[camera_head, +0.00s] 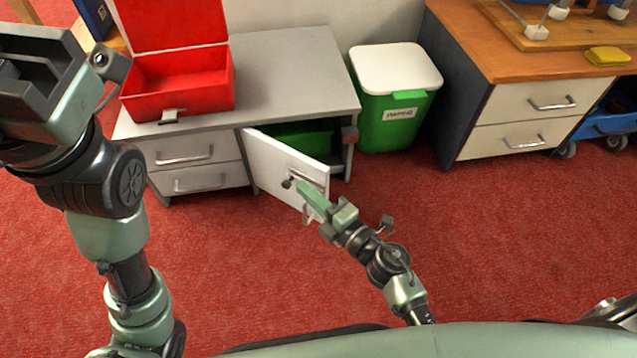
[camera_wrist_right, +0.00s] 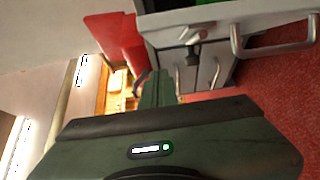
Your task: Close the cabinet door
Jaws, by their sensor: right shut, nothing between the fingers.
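The white cabinet door (camera_head: 270,165) of the grey desk stands partly open, swung out from its left edge beside the drawers. Its outer face has a bar handle (camera_head: 314,180) near the free edge. The compartment behind it is dark, with a green thing (camera_head: 300,137) inside. My right gripper (camera_head: 291,182) is shut and empty, with its tip in front of the door's outer face beside the handle. I cannot tell whether it touches. The green finger (camera_wrist_right: 157,90) shows in the right wrist view. My left arm stands at the left; its fingertips are not in view.
An open red box (camera_head: 180,95) sits on the grey desktop (camera_head: 290,70). Two shut drawers (camera_head: 195,165) are left of the door. A green paper bin (camera_head: 395,100) stands to the right, then a wooden-topped desk (camera_head: 500,60). Red carpet (camera_head: 500,230) is clear in front.

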